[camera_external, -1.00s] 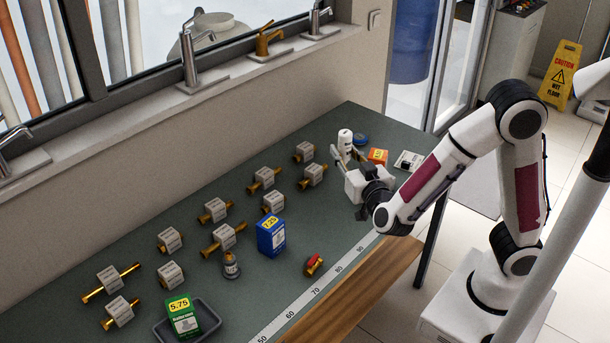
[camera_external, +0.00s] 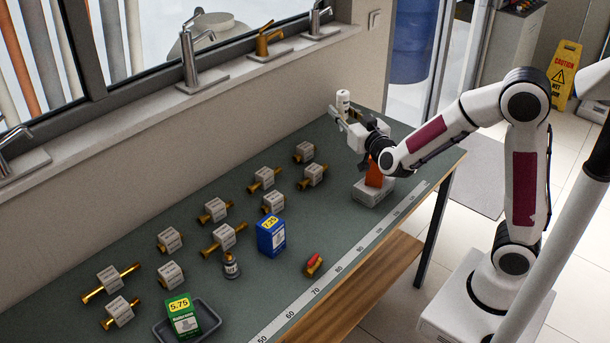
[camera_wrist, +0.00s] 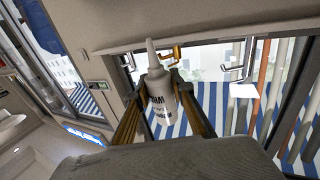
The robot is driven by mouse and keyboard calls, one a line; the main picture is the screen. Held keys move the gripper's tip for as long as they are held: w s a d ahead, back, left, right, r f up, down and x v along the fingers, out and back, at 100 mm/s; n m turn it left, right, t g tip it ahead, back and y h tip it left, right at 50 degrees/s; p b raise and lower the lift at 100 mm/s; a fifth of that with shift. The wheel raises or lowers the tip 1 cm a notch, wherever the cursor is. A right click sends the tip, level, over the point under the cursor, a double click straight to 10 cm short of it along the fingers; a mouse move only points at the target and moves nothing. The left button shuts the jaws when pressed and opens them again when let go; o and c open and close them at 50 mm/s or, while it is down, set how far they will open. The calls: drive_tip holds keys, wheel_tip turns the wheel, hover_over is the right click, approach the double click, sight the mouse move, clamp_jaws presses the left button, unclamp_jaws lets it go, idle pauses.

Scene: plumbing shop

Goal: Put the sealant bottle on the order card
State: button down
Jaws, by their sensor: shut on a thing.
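The sealant bottle (camera_external: 343,98) is white with dark lettering. My gripper (camera_external: 341,114) is shut on it and holds it up above the far end of the bench. In the wrist view the bottle (camera_wrist: 160,97) stands between the two fingers of my gripper (camera_wrist: 161,88), its pointed nozzle upward. I cannot pick out the order card with certainty; my arm covers part of the bench's far end.
A pale block with an orange object on it (camera_external: 373,190) stands below my wrist. Several labelled brass fittings (camera_external: 265,178) lie along the bench. A blue box (camera_external: 271,237), a small bottle (camera_external: 231,264), a red-handled valve (camera_external: 314,265) and a green box (camera_external: 182,318) in a tray stand nearer.

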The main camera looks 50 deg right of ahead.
drive_tip(key=s+d+f+n+t+y, duration=0.1)
drive_tip(key=d+n+y, duration=0.15)
drive_tip(key=d, duration=2.25)
drive_tip(key=s+d+f, duration=0.5)
drive_tip(key=s+d, duration=0.4)
drive_tip(key=d, duration=0.1)
wheel_tip(320, 180, down, 10)
drive_tip(key=shift+f+y, duration=0.25)
drive_tip(key=shift+y, duration=0.2)
drive_tip(key=shift+w+f, duration=0.1)
drive_tip(key=shift+f, duration=2.8)
drive_tip(key=shift+f, duration=0.1)
drive_tip(key=shift+f, duration=2)
